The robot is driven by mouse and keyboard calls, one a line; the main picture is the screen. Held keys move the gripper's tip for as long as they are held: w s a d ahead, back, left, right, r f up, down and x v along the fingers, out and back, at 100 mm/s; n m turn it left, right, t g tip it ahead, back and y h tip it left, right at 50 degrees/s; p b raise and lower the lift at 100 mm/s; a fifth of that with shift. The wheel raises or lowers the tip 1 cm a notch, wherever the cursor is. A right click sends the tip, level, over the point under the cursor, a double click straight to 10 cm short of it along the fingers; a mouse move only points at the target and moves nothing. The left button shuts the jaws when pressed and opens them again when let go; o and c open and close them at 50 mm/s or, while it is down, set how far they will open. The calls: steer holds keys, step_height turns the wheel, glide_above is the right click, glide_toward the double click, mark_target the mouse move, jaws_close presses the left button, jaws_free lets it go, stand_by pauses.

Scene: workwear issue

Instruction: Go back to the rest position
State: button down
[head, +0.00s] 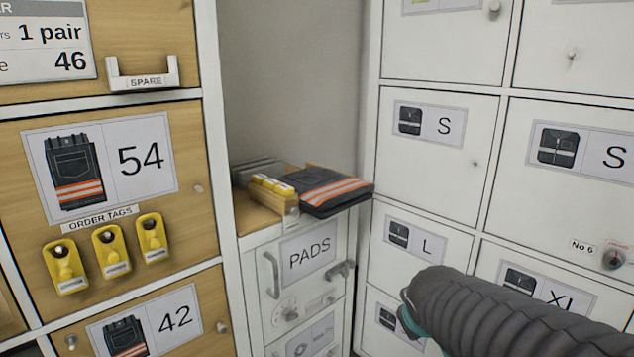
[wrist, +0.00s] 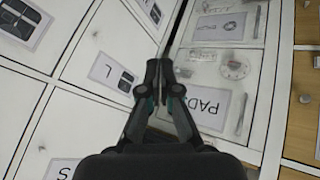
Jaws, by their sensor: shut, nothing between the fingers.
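My gripper (wrist: 158,85) shows in the wrist view with its two fingers together and nothing between them. It is in front of the white lockers, near the L door (wrist: 112,72) and the PADS door (wrist: 208,104), apart from any handle as far as I can tell. In the head view my arm, in a dark ribbed sleeve, enters from the lower right. It covers part of the lower white doors, and the gripper itself is mostly hidden there.
Folded dark trousers with orange stripes (head: 322,190) lie on the shelf above the PADS door (head: 310,257), overhanging its edge. Yellow tags (head: 272,186) sit beside them. Wooden doors with yellow order tags (head: 110,250) stand left. White lockers (head: 440,140) stand right, close to my arm.

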steer(key=s+a+m+g+y, duration=0.1)
steer(key=s+m, duration=0.3)
steer(key=s, duration=1.1)
steer(key=shift+s+a+r+g+y, duration=0.3)
steer(key=shift+a+r+g+y, duration=0.1)
steer(key=shift+a+g, duration=0.1)
